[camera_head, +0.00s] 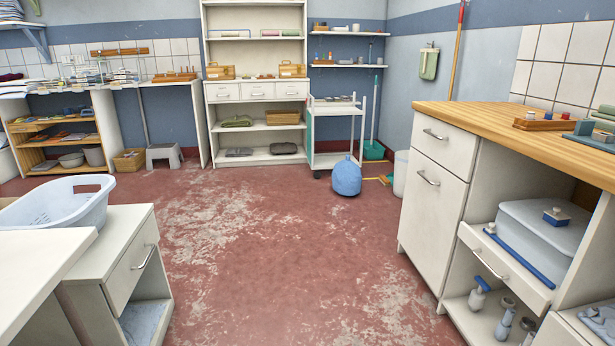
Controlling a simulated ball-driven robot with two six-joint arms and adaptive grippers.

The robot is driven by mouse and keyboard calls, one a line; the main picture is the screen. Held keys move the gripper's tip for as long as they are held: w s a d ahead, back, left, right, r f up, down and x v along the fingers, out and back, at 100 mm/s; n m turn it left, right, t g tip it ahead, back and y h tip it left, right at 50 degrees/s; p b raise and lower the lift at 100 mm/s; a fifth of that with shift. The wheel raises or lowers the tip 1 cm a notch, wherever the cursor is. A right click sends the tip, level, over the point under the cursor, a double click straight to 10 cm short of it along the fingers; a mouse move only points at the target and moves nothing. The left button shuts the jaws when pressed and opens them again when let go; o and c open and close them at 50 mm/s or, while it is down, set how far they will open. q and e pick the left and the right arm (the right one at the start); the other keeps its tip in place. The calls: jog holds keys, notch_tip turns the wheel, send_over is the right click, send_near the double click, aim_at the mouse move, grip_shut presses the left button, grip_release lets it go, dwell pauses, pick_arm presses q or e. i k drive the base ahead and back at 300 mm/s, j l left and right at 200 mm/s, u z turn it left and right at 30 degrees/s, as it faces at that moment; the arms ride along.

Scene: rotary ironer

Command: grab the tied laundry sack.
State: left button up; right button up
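A blue tied sack (346,177) stands on the red floor at the back, a little right of the middle of the head view. It is rounded, with a narrow tied top. It stands in front of the white trolley, near its right side. Neither of my grippers shows in this view.
The worn red floor (270,260) is open between me and the sack. A white cabinet with a wooden top (437,190) flanks the right. A low white cabinet (130,255) with a light blue basket (55,205) flanks the left. A white trolley (333,130) stands behind the sack.

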aim_at(347, 177)
jog(key=i, duration=0.85)
jog(key=i+j+z, duration=0.1)
jog(key=i, duration=0.75)
jog(key=i+j, duration=0.15)
jog(key=i, duration=0.7)
